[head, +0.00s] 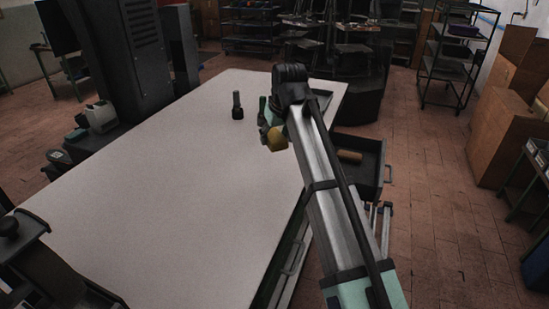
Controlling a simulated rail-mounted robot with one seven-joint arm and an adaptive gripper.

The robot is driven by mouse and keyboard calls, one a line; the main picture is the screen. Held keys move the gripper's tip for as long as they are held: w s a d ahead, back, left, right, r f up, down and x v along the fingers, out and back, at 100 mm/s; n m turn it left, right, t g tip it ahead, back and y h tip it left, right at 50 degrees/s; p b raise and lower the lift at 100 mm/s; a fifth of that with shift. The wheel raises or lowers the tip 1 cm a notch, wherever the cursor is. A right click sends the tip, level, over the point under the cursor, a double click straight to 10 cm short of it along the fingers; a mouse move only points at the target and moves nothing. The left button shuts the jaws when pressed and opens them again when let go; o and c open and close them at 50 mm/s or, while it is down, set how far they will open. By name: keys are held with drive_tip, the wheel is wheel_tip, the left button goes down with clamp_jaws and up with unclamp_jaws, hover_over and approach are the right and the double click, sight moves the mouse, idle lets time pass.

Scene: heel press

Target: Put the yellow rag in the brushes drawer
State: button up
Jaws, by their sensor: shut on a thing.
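The yellow rag (278,138) is a small yellow lump at the end of my arm, over the right part of the white table. My gripper (269,134) is shut on it; the wrist and arm hide most of the fingers. An open dark drawer (373,187) sticks out from the table's right side, right of my arm. A tan, roll-like item (349,156) lies in it. I cannot read a label, so I cannot tell whether this is the brushes drawer. My gripper is left of this drawer, apart from it.
A dark upright tool (237,106) stands on the table left of my gripper. A dark tray (322,98) is at the table's far right corner, partly behind my arm. The table's left and near areas (160,200) are clear. Cardboard boxes (505,110) stand far right.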

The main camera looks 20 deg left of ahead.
sight(275, 132)
wheel_tip(275, 132, up, 4)
drive_tip(key=shift+w+f, duration=0.1)
drive_tip(key=shift+w, duration=0.05)
drive_tip(key=shift+w+d, duration=0.15)
drive_tip(key=shift+d, duration=0.25)
drive_tip(key=w+d+f+m+h, duration=0.1)
drive_tip(key=w+d+f+m, duration=0.1)
drive_tip(key=w+d+f, duration=0.6)
drive_tip(key=w+d+f+m, duration=0.1)
drive_tip(key=w+d+f, duration=0.2)
drive_tip(key=w+d, duration=0.55)
drive_tip(key=w+d+f+m+h, duration=0.15)
drive_tip(key=w+d+f, duration=0.35)
drive_tip(key=w, duration=0.7)
drive_tip(key=shift+t+y, duration=0.4)
drive_tip(key=shift+y, duration=0.05)
wheel_tip(275, 132, down, 20)
drive_tip(key=p, duration=0.4)
drive_tip(key=shift+d+r, duration=0.1)
drive_tip(key=shift+r, duration=0.15)
drive_tip(key=shift+f, duration=0.1)
drive_tip(key=shift+f, duration=0.1)
drive_tip(key=o, duration=1.1)
drive_tip(key=shift+o, duration=0.2)
